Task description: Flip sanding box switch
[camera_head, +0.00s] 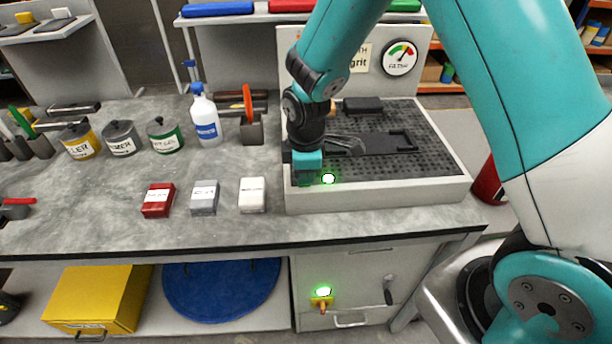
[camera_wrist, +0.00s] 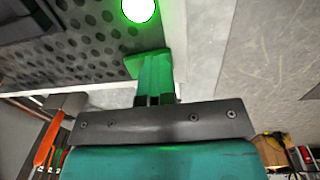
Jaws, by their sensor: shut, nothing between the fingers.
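The sanding box (camera_head: 375,197) is a pale tray with a dark perforated top, at the right of the bench. A green lamp (camera_head: 328,178) glows at its front left; it also glows at the top of the wrist view (camera_wrist: 138,9). My gripper (camera_head: 304,182) points down at the front left corner of the box, just left of the lamp. In the wrist view its fingers (camera_wrist: 152,72) are together, empty and lit green. I cannot make out the box's switch; my gripper may hide it. I cannot tell whether my gripper touches the box.
Red, grey and white blocks (camera_head: 204,198) lie left of the box. Several cans (camera_head: 121,138) and a spray bottle (camera_head: 205,118) stand behind them. Below the bench, a cabinet (camera_head: 350,270) carries another green lamp (camera_head: 323,291) above a yellow-orange fitting (camera_head: 321,303).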

